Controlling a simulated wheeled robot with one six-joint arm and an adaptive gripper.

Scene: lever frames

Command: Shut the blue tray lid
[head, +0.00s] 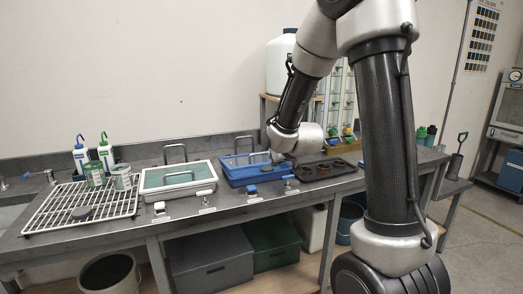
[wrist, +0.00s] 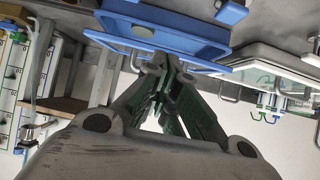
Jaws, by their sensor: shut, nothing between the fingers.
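The blue tray (head: 250,181) stands on the grey bench, and it also shows in the wrist view (wrist: 185,18). Its blue-framed lid (head: 238,161) sits over it, with a dark handle arched above. In the wrist view, which looks upside down, the lid frame (wrist: 112,43) is apart from the tray, with a gap between them, so the lid looks partly raised. My gripper (wrist: 165,62) is shut and empty, its fingertips close to the lid frame; contact cannot be told. In the head view my gripper (head: 277,156) is small and partly hidden at the tray's right side.
A white tray with a lid (head: 180,192) stands left of the blue tray. A dark tray with round pieces (head: 325,169) is to its right.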

